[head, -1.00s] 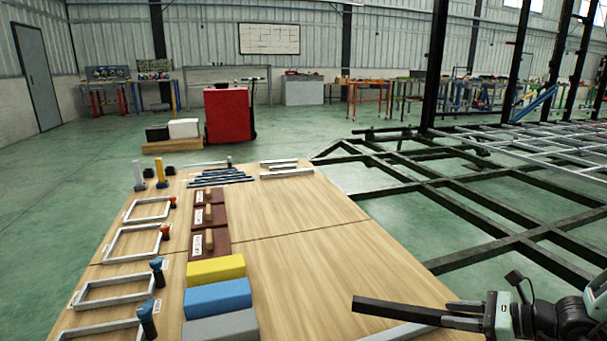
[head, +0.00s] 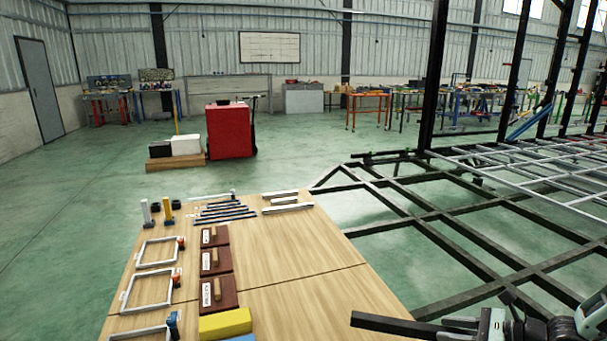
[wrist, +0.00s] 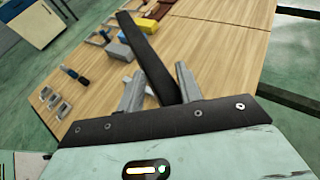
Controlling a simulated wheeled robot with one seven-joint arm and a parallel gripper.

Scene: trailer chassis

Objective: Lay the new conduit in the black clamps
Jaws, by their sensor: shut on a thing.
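My gripper (head: 478,326) is at the lower right of the head view, shut on a long dark bar, the conduit (head: 385,322). The conduit points left, over the near right part of the table. In the wrist view, the two grey fingers of my gripper (wrist: 160,90) stand on either side of the conduit (wrist: 148,52), which slants away to the upper left. The dark trailer chassis (head: 524,261) lies to the right of the table. I cannot make out the black clamps with certainty.
A wooden table (head: 290,240) holds pale frames, brown blocks, blue rods and a yellow block (head: 225,323) on its left side; its right side is mostly bare. Black uprights (head: 437,75) rise from the chassis. A red cabinet (head: 229,132) stands beyond the table. Green floor is open at left.

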